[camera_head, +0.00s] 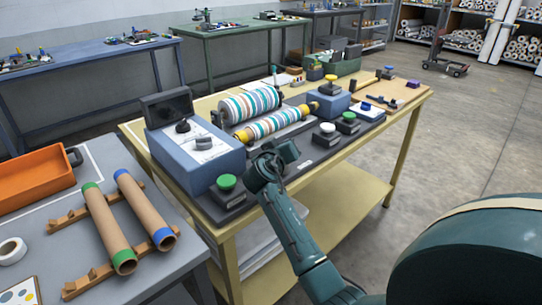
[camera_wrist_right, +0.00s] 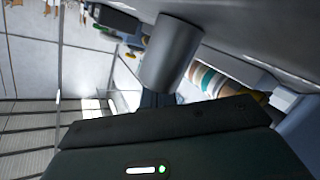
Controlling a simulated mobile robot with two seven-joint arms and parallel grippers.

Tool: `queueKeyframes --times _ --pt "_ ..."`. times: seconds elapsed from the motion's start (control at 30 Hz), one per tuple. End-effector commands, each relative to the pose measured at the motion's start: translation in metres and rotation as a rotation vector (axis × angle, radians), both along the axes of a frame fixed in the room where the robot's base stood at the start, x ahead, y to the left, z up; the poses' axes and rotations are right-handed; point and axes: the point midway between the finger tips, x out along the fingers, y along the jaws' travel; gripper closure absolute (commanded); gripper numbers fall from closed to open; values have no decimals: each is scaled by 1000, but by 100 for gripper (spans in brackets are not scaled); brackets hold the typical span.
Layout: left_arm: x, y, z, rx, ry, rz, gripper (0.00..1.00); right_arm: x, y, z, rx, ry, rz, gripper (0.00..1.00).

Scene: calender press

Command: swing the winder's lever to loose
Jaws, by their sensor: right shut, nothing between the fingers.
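My right arm reaches in from the lower right of the head view. Its dark gripper (camera_head: 270,163) is at the front edge of the winder bench, just right of the blue control box (camera_head: 195,160) and in front of the striped rolls. The gripper is shut and empty. The box has a white label panel with a black knob (camera_head: 183,126) and a grey handle (camera_head: 203,143). In the right wrist view a grey cylinder (camera_wrist_right: 172,55) is close ahead of the gripper; I cannot tell whether it is the lever or whether they touch. My left gripper is not in view.
Striped rolls (camera_head: 262,125) lie behind the gripper. A green button (camera_head: 226,183) is to its left, white and green buttons (camera_head: 347,118) to its right. A grey table with cardboard tubes (camera_head: 105,225) and an orange tray (camera_head: 35,180) stands left.

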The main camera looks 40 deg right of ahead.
Motion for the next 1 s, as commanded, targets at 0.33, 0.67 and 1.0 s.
queueKeyframes --times 0.33,0.67,1.0 --pt "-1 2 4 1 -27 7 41 -2 -3 0 1 -1 -66 100" --pt "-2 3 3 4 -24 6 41 -3 -3 0 1 -1 -74 100" --pt "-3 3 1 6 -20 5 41 -2 -3 0 0 -1 -73 100"
